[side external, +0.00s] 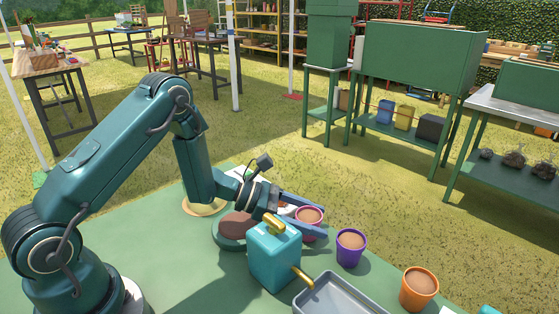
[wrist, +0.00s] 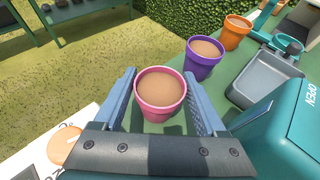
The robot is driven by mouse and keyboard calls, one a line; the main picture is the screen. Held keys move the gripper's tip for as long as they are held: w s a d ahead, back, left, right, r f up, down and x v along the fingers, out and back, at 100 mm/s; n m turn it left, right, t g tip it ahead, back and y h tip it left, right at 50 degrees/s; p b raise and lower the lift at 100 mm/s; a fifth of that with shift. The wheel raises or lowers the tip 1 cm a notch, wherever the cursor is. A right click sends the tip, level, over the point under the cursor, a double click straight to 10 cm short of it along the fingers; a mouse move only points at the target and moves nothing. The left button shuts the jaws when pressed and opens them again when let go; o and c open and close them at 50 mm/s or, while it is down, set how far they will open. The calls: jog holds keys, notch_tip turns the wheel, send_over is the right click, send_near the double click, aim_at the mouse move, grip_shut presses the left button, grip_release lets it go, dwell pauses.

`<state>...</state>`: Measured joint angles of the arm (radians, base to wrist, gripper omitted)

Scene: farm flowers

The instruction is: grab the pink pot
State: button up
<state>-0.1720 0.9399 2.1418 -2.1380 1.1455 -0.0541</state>
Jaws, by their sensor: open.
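The pink pot (wrist: 160,110), filled with brown soil, stands upright on the green table (side external: 150,245). In the wrist view it sits between the two blue fingers of my gripper (wrist: 160,98), with a finger on each side. In the side view the pink pot (side external: 309,216) shows between the fingers of my gripper (side external: 307,218), partly hidden by the near finger. My gripper is open around the pot. I cannot tell whether either finger touches it.
A teal box-like can (side external: 272,258) with gold parts stands close beside my gripper. A purple pot (side external: 351,248) and an orange pot (side external: 418,288) stand to the right. A grey tray (side external: 340,300) lies at the front. Grass lies beyond the table edge.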

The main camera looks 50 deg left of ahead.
jog(key=shift+x, duration=1.2)
jog(key=c, duration=1.1)
jog(key=shift+o, duration=0.2)
